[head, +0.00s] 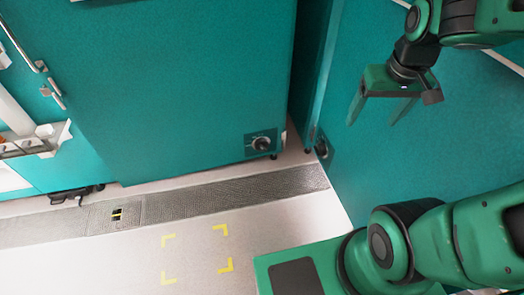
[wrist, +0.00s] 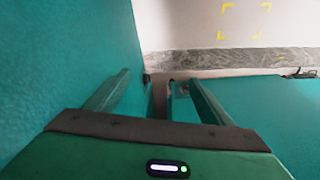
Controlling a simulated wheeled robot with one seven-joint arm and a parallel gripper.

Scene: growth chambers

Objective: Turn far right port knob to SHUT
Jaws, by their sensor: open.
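In the head view one dark round knob (head: 322,147) sits low on the right teal cabinet, near its left edge, seen at a steep angle. Another knob (head: 262,143), dark with a pale pointer, sits on a dark plate low on the middle teal cabinet. The plate's markings are too small to read, so I cannot tell either knob's setting. My gripper (head: 374,122) is open and empty, above and right of both knobs and apart from them, in front of the right cabinet's face. The wrist view shows its two spread fingers (wrist: 158,77) with nothing between them.
The right cabinet (head: 460,130) and the middle cabinet (head: 180,80) stand with a narrow dark gap between them. A floor grating (head: 235,194) runs along their base. Yellow corner marks (head: 228,266) lie on clear pale floor. A shelf with bottles (head: 35,140) is at far left.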

